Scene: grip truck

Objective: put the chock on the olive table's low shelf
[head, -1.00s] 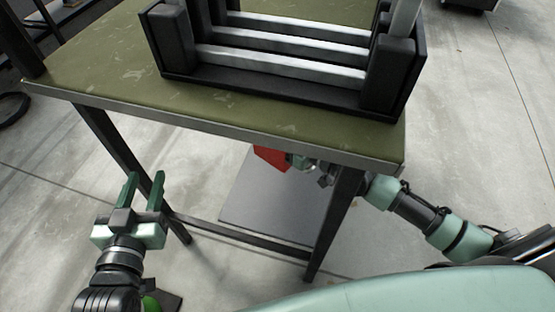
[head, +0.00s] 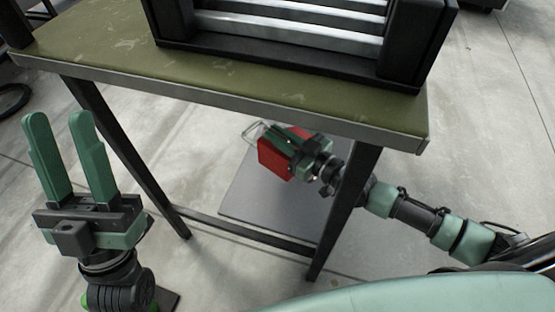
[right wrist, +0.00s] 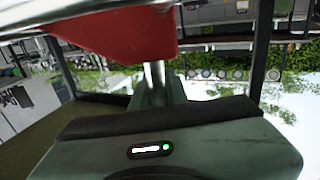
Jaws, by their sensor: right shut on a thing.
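The red chock (head: 278,157) has a thin wire handle and is in my right gripper (head: 295,142), under the olive table (head: 190,80). The right gripper's green fingers are shut on it. In the right wrist view the red chock (right wrist: 115,38) spans the upper left, in front of the green gripper body (right wrist: 165,150). The low shelf (head: 250,200) is a flat grey plate beneath the tabletop, with its bare front part showing. The chock appears above the shelf's back part; I cannot tell the gap. My left gripper (head: 58,125) is open and empty, left of the table.
A black rack with pale bars (head: 290,30) stands on the tabletop. A dark front table leg (head: 345,205) stands close to my right arm. A low crossbar (head: 250,237) joins the front legs. The floor left of the shelf is clear.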

